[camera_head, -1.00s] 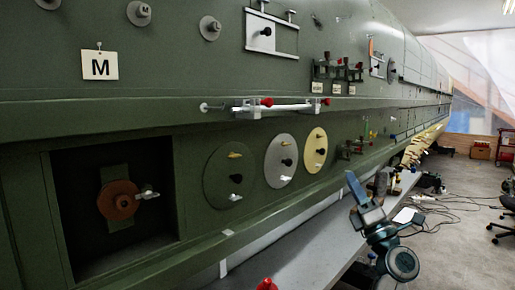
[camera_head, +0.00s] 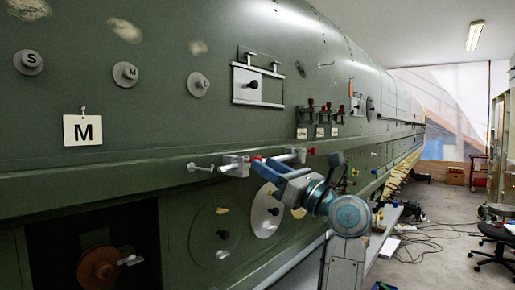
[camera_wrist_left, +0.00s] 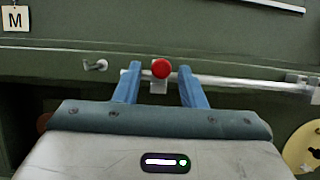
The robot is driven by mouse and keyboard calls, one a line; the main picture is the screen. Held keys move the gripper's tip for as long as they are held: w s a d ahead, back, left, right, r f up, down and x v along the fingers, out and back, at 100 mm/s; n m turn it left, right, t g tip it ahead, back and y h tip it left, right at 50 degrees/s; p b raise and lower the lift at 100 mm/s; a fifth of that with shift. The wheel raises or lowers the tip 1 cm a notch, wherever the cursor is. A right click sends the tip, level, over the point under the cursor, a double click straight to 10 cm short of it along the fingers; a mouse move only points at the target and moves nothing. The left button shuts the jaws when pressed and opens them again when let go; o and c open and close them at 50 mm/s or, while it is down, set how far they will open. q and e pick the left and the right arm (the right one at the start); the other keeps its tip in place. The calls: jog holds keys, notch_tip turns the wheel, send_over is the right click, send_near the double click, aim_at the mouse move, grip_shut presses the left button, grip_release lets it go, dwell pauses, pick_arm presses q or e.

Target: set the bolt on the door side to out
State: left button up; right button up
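In the left wrist view a red knob (camera_wrist_left: 161,68) sits on the rod (camera_wrist_left: 235,81), between the two blue fingers of my left gripper (camera_wrist_left: 159,72). The fingers are apart, with a gap either side of the knob. In the head view my left gripper (camera_head: 265,168) is in front of the rod and hides part of it. My right gripper is not in view.
A short peg (camera_head: 201,168) sticks out left of the rod. An M card (camera_head: 82,129) hangs above. Round discs (camera_head: 216,235) and a recess with a brown wheel (camera_head: 98,267) are below.

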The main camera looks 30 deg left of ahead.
aim_at(247, 160)
pick_arm(q)
jog(key=shift+p+x, duration=0.55)
jog(key=shift+x, duration=1.3)
jog(key=shift+w, duration=0.1)
jog(key=shift+f, duration=0.1)
grip_shut()
